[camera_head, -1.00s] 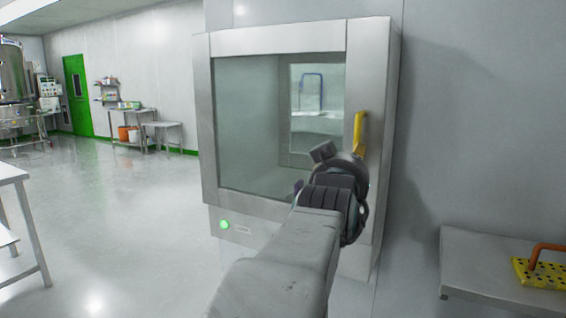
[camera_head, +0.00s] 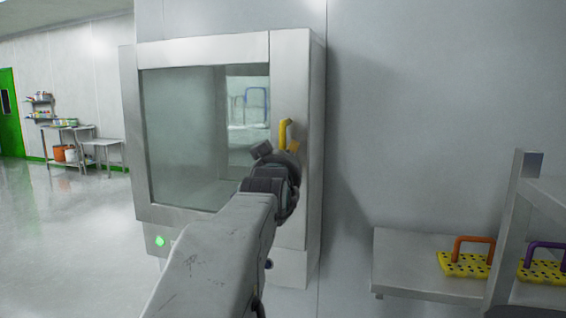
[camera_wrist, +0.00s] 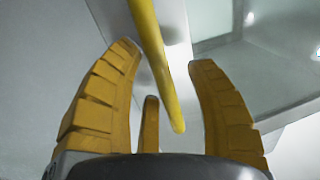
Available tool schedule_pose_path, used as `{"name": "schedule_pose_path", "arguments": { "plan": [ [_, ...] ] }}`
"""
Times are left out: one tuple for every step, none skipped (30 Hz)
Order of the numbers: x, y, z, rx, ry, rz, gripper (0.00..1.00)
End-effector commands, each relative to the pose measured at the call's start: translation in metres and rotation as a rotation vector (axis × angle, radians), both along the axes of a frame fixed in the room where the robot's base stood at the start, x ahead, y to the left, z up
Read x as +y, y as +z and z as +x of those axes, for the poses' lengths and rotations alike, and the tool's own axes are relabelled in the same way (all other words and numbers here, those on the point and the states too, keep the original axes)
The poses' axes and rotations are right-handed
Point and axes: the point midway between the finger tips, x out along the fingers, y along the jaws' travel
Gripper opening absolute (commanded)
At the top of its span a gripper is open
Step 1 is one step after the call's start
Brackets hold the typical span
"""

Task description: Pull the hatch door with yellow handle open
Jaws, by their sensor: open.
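The hatch door (camera_head: 180,135) is a metal frame with a large glass pane, on the wall in the head view. It looks shut. Its yellow handle (camera_head: 284,130) is upright on the right side of the frame, its lower part hidden behind my gripper. In the wrist view the yellow handle (camera_wrist: 155,60) runs down between my fingers, touching neither side clearly. My gripper (camera_wrist: 168,75) is open, with yellow-orange ribbed fingers on both sides of the handle. In the head view my arm covers the lower right of the door.
A green light (camera_head: 160,241) shows below the door. A metal shelf (camera_head: 400,262) at the right bears yellow perforated blocks with orange (camera_head: 474,240) and purple (camera_head: 546,246) handles. A metal post (camera_head: 516,210) stands at the right. The floor (camera_head: 60,210) at left is open.

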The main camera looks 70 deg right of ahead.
Motion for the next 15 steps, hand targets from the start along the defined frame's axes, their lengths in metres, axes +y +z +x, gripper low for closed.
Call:
{"name": "schedule_pose_path", "arguments": {
  "plan": [
    [-0.0012, 0.0000, 0.0003, 0.000, 0.000, 0.000, 0.50],
    [-0.0015, -0.0001, 0.0004, 0.000, 0.000, 0.000, 0.50],
    [-0.0017, -0.0001, 0.0004, 0.000, 0.000, 0.000, 0.50],
    [-0.0018, -0.0001, 0.0005, 0.000, 0.000, 0.000, 0.50],
    [-0.0018, -0.0001, 0.0005, 0.000, 0.000, 0.000, 0.50],
    [-0.0018, -0.0001, 0.0005, 0.000, 0.000, 0.000, 0.50],
    [-0.0018, -0.0002, 0.0005, 0.000, 0.000, 0.000, 0.50],
    [-0.0017, -0.0002, 0.0004, 0.000, 0.000, 0.000, 0.50],
    [-0.0018, -0.0002, 0.0004, 0.000, 0.000, 0.000, 0.50],
    [-0.0018, -0.0002, 0.0004, 0.000, 0.000, 0.000, 0.52],
    [-0.0018, -0.0002, 0.0004, 0.000, 0.000, 0.000, 0.49],
    [-0.0018, -0.0002, 0.0004, 0.000, 0.000, 0.000, 0.45],
    [-0.0017, -0.0002, 0.0003, 0.000, 0.000, 0.000, 0.43],
    [-0.0017, -0.0002, 0.0003, 0.000, 0.000, 0.000, 0.40],
    [-0.0017, -0.0002, 0.0003, 0.000, 0.000, 0.000, 0.37]
  ]
}}
